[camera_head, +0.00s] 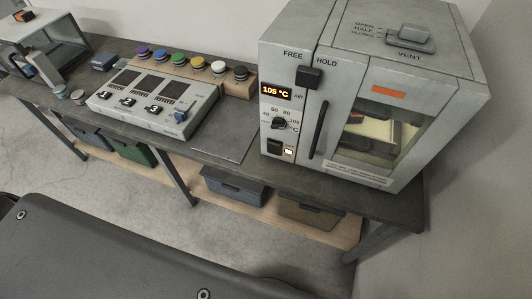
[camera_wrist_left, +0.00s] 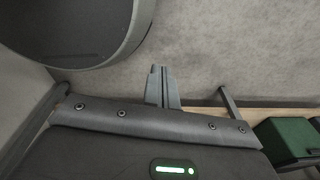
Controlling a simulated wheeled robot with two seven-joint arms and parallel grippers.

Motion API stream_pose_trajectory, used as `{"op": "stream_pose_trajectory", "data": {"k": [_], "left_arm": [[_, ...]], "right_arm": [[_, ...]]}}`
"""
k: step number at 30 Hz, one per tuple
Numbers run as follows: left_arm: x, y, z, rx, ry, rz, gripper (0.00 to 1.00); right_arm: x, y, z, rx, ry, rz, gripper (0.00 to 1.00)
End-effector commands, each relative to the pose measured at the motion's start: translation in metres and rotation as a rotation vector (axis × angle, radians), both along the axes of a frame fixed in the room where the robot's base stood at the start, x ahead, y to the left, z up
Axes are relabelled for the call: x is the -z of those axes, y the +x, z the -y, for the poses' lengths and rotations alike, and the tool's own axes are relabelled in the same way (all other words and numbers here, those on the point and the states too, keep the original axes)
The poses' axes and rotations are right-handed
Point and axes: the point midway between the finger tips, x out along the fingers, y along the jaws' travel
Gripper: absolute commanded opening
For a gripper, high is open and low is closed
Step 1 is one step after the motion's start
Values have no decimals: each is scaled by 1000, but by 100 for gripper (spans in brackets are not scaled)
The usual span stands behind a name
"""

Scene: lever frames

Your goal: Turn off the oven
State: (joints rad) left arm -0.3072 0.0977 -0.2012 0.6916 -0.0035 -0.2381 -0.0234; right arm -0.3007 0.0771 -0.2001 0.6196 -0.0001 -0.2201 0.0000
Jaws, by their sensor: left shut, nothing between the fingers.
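The grey oven (camera_head: 415,110) stands at the right end of the bench in the head view. Its display (camera_head: 276,91) is lit and reads 105 °C. Below it are a temperature knob (camera_head: 279,123) and a switch (camera_head: 274,147) with a small lit lamp (camera_head: 289,151) beside it. A dark latch (camera_head: 309,77) sits under the FREE and HOLD labels, next to the vertical door handle (camera_head: 319,130). The door looks closed. My left gripper (camera_wrist_left: 163,70) shows only in the left wrist view, shut and empty, away from the oven. My right gripper is in neither view.
A control panel (camera_head: 125,117) with several coloured buttons behind it stands left of the oven on the bench (camera_head: 235,150). Bins (camera_head: 235,188) sit on the lower shelf. A vent slider (camera_head: 411,36) is on the oven top. Bare floor (camera_head: 120,195) lies in front.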

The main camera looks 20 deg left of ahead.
Motion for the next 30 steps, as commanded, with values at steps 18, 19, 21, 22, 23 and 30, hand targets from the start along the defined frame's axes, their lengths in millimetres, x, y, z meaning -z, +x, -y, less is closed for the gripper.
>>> {"op": "stream_pose_trajectory", "data": {"k": [18, 19, 21, 22, 23, 30], "left_arm": [[-205, 311, 5, 636, 164, 777, 0], [-225, 322, 9, 703, 191, 847, 0], [-271, 344, 18, 891, 269, 1028, 0], [-287, 350, 22, 963, 301, 1100, 0], [-302, 354, 25, 1029, 331, 1164, 0], [-379, 357, 44, 1408, 534, 1583, 0]], "right_arm": [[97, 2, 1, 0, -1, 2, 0], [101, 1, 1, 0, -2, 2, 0], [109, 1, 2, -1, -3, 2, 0], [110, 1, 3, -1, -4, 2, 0], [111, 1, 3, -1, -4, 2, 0], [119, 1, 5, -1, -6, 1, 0]]}}
